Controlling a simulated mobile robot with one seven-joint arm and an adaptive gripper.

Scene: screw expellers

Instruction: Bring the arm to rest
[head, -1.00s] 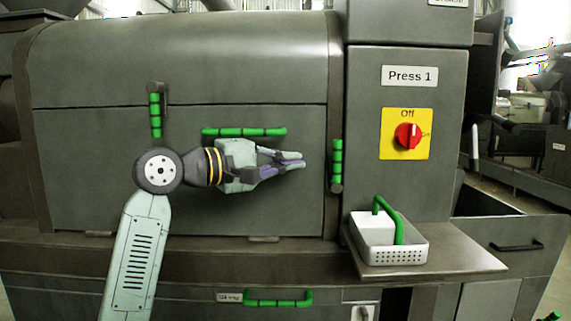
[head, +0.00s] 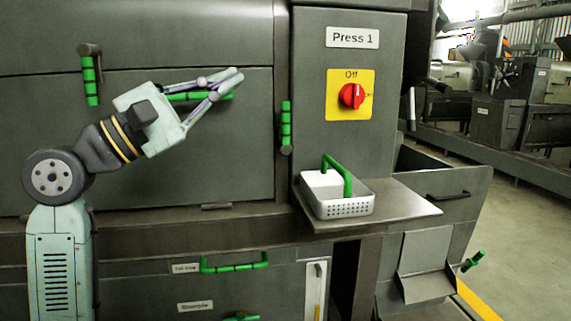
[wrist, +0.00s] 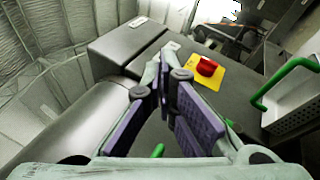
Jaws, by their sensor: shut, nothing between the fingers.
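My gripper (head: 226,84) is in front of the press's grey front panel (head: 190,175), in the upper left of the head view. It points right and a little up, and its fingers are shut with nothing between them. The fingers partly cover a horizontal green handle (head: 185,97) on the panel; I cannot tell whether they touch it. The wrist view also shows the closed fingers (wrist: 172,55), with the red switch knob (wrist: 207,66) beyond them.
The Press 1 cabinet has a red knob (head: 352,95) on a yellow Off plate. A white perforated basket (head: 345,207) with a green handle stands on a side shelf (head: 410,212). Green latch handles (head: 90,80) (head: 286,125) flank the panel. Open floor (head: 530,240) lies at the right.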

